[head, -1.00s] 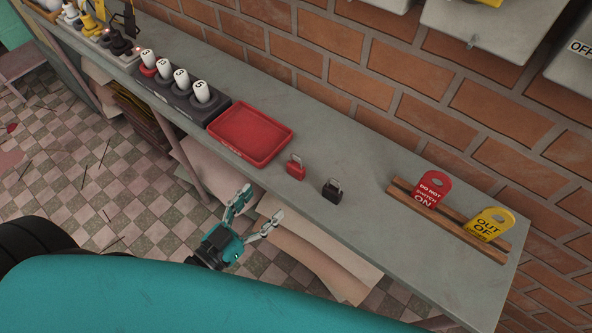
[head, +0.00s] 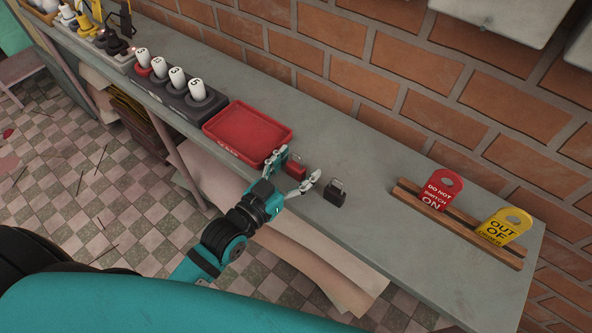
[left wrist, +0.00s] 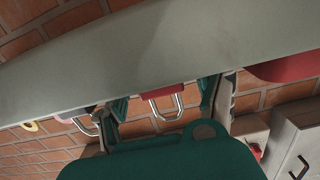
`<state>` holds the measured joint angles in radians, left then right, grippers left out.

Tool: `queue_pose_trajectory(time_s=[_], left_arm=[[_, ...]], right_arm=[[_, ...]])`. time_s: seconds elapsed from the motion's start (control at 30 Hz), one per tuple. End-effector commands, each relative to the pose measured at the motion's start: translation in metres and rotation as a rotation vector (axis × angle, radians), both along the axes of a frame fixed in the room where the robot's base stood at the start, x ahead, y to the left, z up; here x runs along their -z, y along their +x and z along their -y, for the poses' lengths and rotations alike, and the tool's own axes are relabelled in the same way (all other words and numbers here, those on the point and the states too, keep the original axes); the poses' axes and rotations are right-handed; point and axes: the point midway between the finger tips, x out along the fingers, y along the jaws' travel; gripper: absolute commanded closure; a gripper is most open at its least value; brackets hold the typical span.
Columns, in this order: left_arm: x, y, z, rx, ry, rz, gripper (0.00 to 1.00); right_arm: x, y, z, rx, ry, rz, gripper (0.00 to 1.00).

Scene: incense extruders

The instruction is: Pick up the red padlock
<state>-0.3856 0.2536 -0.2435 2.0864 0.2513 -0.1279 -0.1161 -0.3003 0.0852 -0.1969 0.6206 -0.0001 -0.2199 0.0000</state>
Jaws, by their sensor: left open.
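The red padlock (head: 296,168) stands on the grey bench, right of the red tray. My left gripper (head: 296,175) is open, with its fingertips around the near side of the red padlock in the head view. In the left wrist view the red padlock (left wrist: 162,90) shows between the two open fingers (left wrist: 165,100), its shackle pointing down in the picture. I cannot tell whether the fingers touch it. A black padlock (head: 335,194) stands just right of the gripper's right finger. My right gripper is not in view.
The red tray (head: 248,134) lies left of the padlock. A wooden rack (head: 455,225) holds a red tag (head: 440,190) and a yellow tag (head: 505,227) at the right. A dark block with several numbered white cylinders (head: 196,90) stands farther left. The brick wall backs the bench.

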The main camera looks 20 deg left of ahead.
Motion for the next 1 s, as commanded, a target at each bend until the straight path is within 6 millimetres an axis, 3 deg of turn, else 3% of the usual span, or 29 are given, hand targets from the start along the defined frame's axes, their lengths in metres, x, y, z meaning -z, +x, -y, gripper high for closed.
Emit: queue_pose_trajectory(time_s=[0.17, 0.67, 1.0], left_arm=[[0.0, 0.0, 0.0, 0.0, 0.0, 0.0, 0.31], [-0.001, 0.0, 0.0, 0.0, 0.0, 0.001, 0.96], [-0.005, 0.0, 0.0, 0.0, -0.001, 0.002, 0.97]], right_arm=[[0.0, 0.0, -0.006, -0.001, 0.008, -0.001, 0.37], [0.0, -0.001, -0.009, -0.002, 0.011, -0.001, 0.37], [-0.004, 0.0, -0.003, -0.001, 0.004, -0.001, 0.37]])
